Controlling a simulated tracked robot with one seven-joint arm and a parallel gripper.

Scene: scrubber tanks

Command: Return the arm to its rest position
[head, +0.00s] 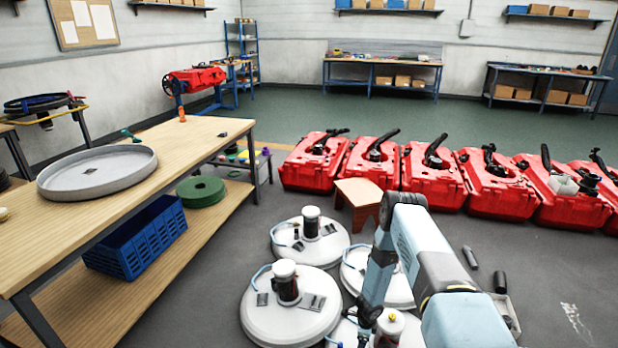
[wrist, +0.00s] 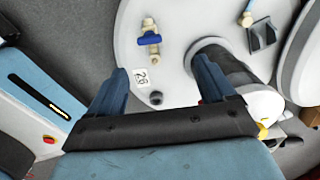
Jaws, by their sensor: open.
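My arm reaches in from the lower right of the head view, bends at a high elbow and runs down over the white round tank lids. In the wrist view my gripper (wrist: 163,78) is open, with nothing between its two blue fingers. Below it is a white lid (wrist: 185,22) with a blue-handled valve (wrist: 149,39), a small number label (wrist: 140,77) and a dark cylindrical motor (wrist: 222,66). The right finger overlaps the motor in the picture; I cannot tell if they touch. In the head view the arm hides part of the nearest lids.
Several white lids (head: 262,322) with upright motors stand left of my arm. A wooden stool (head: 358,192) and a row of red tanks (head: 430,190) lie beyond. A wooden workbench (head: 190,150) is at left. Dark cylindrical parts (head: 470,258) lie on the floor at right.

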